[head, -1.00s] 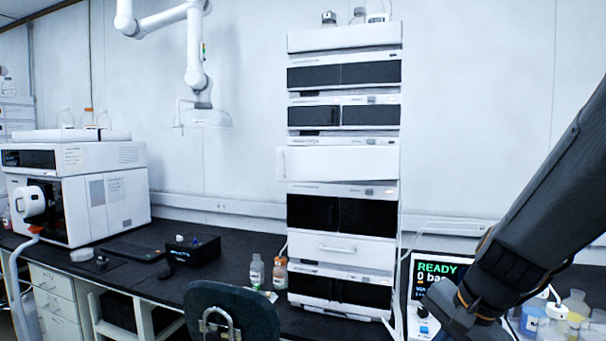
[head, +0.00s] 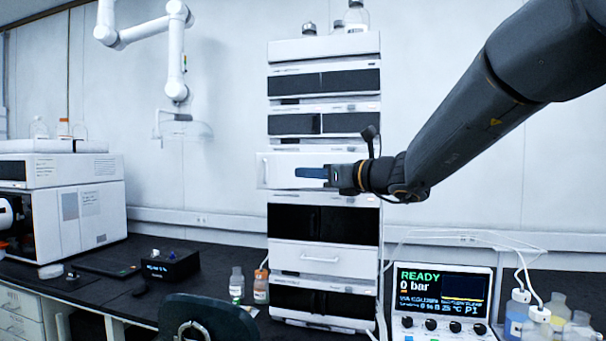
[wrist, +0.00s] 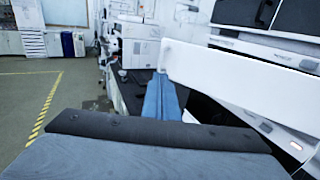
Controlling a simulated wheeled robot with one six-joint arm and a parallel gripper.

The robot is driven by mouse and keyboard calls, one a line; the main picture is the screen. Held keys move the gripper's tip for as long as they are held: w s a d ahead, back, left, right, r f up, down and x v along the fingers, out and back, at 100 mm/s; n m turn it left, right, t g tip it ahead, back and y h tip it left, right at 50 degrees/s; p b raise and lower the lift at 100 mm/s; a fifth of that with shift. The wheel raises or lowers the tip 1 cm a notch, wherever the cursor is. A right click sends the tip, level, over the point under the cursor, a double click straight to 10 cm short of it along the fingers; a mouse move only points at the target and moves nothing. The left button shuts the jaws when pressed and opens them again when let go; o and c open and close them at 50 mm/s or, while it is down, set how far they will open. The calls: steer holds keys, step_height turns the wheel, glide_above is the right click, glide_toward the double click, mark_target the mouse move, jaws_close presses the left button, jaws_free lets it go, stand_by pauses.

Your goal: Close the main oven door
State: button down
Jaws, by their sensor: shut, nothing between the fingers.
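The main oven door (head: 281,164) is a white panel in the middle of the tall instrument stack. It stands ajar, and its left edge sticks out past the stack's side. In the wrist view the door (wrist: 240,82) is a long white slab angled out from the stack, right of my fingers. My gripper (head: 297,172) is shut and empty, its blue fingers pointing left across the front of the door in the head view. The fingers also show in the wrist view (wrist: 162,100), close to the door's free end. I cannot tell whether they touch it. My gripper hides the door's right part.
The stack (head: 322,48) has dark-fronted modules above and below the door, and bottles (head: 357,17) on top. A pump with a READY screen (head: 442,290) stands at right. Small bottles (head: 261,286) stand left of the stack's foot. A chair back (head: 215,315) is in front.

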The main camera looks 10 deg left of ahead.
mark_target(273, 170)
steer(key=p+x, duration=0.4)
steer(key=x, duration=0.7)
steer(key=shift+w+a, duration=0.15)
steer(key=shift+a, duration=0.1)
steer(key=shift+w, duration=0.1)
